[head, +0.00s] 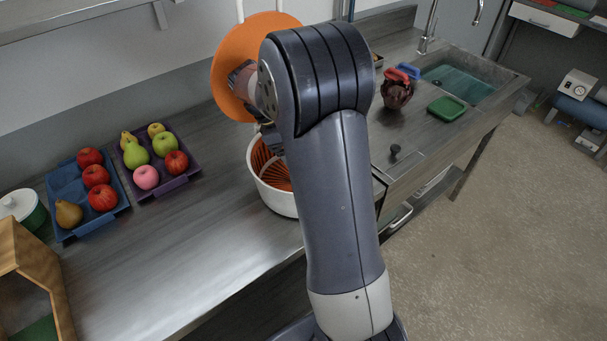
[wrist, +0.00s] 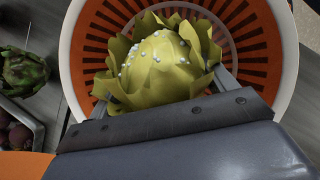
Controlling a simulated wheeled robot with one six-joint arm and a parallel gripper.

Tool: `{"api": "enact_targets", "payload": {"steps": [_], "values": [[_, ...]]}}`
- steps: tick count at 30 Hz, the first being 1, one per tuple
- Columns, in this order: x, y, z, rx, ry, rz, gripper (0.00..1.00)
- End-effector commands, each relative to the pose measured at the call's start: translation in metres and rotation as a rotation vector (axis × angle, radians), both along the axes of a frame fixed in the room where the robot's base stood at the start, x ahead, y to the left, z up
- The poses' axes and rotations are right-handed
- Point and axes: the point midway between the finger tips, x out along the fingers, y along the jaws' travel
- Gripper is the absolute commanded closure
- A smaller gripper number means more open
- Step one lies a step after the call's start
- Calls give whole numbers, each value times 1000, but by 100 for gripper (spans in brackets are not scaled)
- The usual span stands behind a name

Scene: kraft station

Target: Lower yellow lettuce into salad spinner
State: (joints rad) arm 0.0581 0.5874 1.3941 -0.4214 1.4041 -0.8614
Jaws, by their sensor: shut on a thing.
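The yellow lettuce (wrist: 165,62) shows in the wrist view as a leafy yellow-green head with white droplets on it. My gripper (wrist: 165,85) is shut on it, one finger at each side. The lettuce is over the salad spinner, with the orange slotted basket (wrist: 255,35) around it in the picture. I cannot tell how deep it is. In the head view the white spinner bowl (head: 270,195) with its orange basket stands on the counter, partly behind my arm. My gripper and the lettuce are mostly hidden there by my arm.
A blue tray (head: 66,190) and a purple tray (head: 178,183) of fruit stand left of the spinner. A large orange disc (head: 232,50) is behind my wrist. A dark red pot (head: 396,92), a green sponge-like block (head: 447,107) and a sink (head: 458,82) lie right.

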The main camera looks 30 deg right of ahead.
Motion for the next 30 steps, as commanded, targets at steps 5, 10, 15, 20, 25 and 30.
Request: {"api": "enact_targets", "payload": {"steps": [5,10,15,20,25,30], "values": [[0,0,-3,0,0,0,45],[0,0,-6,0,0,0,45],[0,0,-8,-1,1,0,45],[0,0,-11,0,0,0,45],[0,0,-13,0,0,0,45],[0,0,-16,0,0,0,45]]}}
